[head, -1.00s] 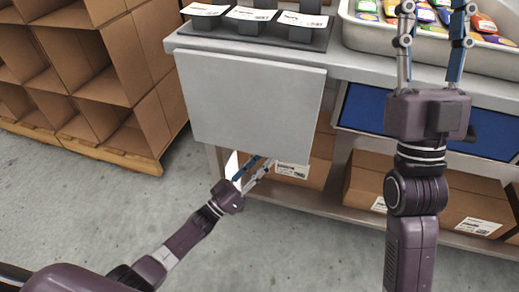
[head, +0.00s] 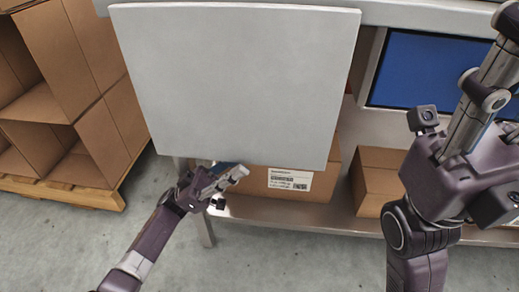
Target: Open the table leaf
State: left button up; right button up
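The table leaf (head: 235,85) is a flat light-grey panel. It hangs down from the front edge of the worktop and fills the upper middle of the head view. My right gripper (head: 485,95) is raised at the right, apart from the leaf. Its fingertips are cut off by the frame.
A labelled cardboard box (head: 317,184) sits on the lower shelf (head: 285,211) behind the leaf, with another box (head: 372,180) to its right. A blue panel (head: 425,70) is right of the leaf. Cardboard compartments (head: 85,65) stand on a pallet at the left. Grey floor is clear in front.

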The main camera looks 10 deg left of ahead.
aim_at(263, 163)
pick_arm(q)
jog(key=b+x, duration=0.1)
jog(key=x, duration=0.6)
jog(key=shift+d+r, duration=0.1)
jog(key=shift+r, duration=0.05)
grip_shut()
